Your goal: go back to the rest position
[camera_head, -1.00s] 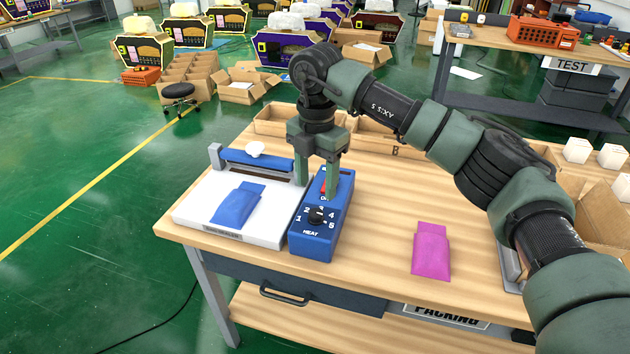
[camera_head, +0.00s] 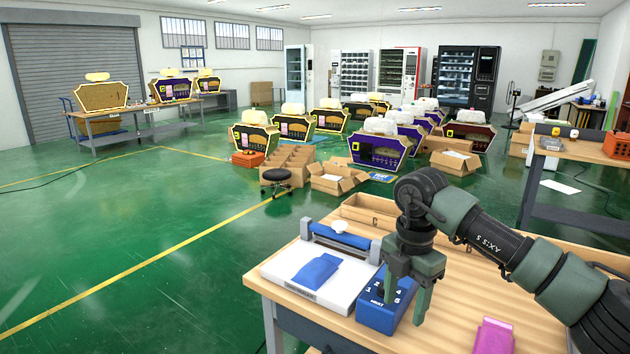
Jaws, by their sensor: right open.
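My right gripper (camera_head: 407,294) is open and empty. Its fingers point down beside and partly in front of the blue heat control box (camera_head: 378,316) of the sealer on the wooden packing table (camera_head: 450,332). The gripper hides part of that box, including its upper end. A blue pouch (camera_head: 316,269) lies on the sealer's white plate (camera_head: 281,265). A pink pouch (camera_head: 493,337) lies on the table at the bottom edge, partly cut off. My left gripper is not in view.
An open wooden compartment box (camera_head: 372,216) stands at the table's back. Open cartons (camera_head: 338,180), a black stool (camera_head: 276,177) and several perfume machines (camera_head: 380,150) stand on the floor behind. A second bench (camera_head: 570,150) is at the right. The green floor at left is mostly clear.

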